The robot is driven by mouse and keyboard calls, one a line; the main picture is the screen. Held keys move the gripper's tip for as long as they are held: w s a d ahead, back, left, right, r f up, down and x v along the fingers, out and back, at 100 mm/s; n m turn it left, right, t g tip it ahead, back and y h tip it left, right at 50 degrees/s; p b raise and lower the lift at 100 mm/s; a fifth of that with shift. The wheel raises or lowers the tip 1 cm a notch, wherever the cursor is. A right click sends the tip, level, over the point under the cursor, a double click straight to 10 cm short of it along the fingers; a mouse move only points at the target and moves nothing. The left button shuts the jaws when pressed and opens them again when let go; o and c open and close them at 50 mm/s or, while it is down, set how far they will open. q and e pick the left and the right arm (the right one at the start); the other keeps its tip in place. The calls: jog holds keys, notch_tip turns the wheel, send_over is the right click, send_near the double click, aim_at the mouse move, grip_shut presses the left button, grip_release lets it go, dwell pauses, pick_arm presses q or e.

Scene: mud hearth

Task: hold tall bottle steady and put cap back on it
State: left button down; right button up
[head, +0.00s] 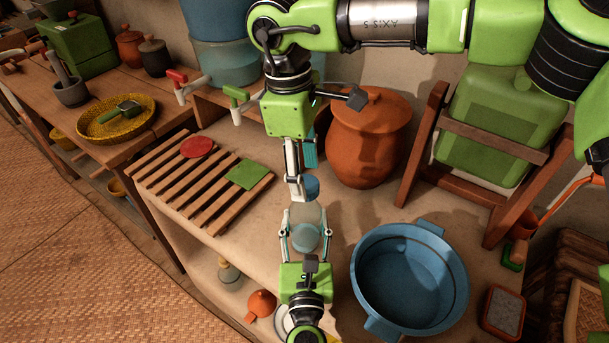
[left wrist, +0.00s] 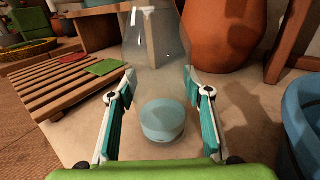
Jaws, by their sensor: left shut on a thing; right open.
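The tall bottle (head: 305,213) is clear, with pale teal matter low inside. My left gripper (head: 303,235) is shut around it near the counter's front edge. In the left wrist view the bottle (left wrist: 152,38) looks upright between the fingers, with the teal part (left wrist: 163,121) low in it. A blue cap (head: 311,187) shows at the bottle's upper end, by the fingertips of my right gripper (head: 303,178). That gripper is open and points down from above. I cannot tell if the cap is fully seated. The cap cannot be made out in the left wrist view.
A blue basin (head: 368,255) stands close to the right. A clay pot (head: 366,145) is behind, beside a wooden frame (head: 419,150). A slatted rack (head: 168,184) with a red piece (head: 198,147) and a green piece (head: 244,174) lies left. Bare counter separates rack and bottle.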

notch_tip(320, 180, up, 3)
jog(key=shift+f, duration=0.1)
dwell(0.3)
